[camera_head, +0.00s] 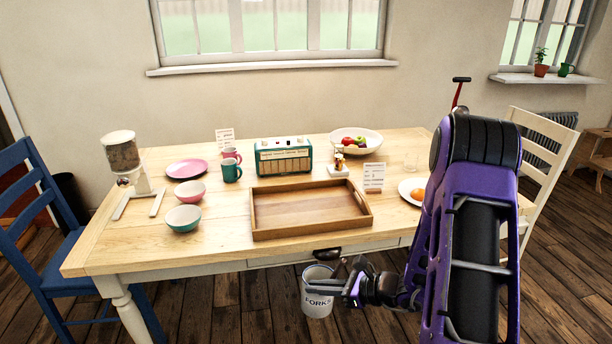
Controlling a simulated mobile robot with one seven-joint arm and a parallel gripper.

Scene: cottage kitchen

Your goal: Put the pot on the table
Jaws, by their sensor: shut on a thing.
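The pot (317,301) is a white, round, open container with dark lettering that reads like "FORKS". It appears upright, in front of the table's front edge and below the tabletop. My gripper (335,282) reaches it from the right and is shut on its right side near the rim. The fingers partly cover the pot's upper right. Whether its bottom is clear of the floor is hard to tell. The wooden table (110,236) stands behind the pot and gripper.
A wooden tray (308,208) takes the front middle of the table. Bowls (183,218), mugs (231,171), a dispenser (123,155), a green radio (284,157), a fruit bowl (371,146) and a plate (407,190) stand around it. Bare wood shows at the front left.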

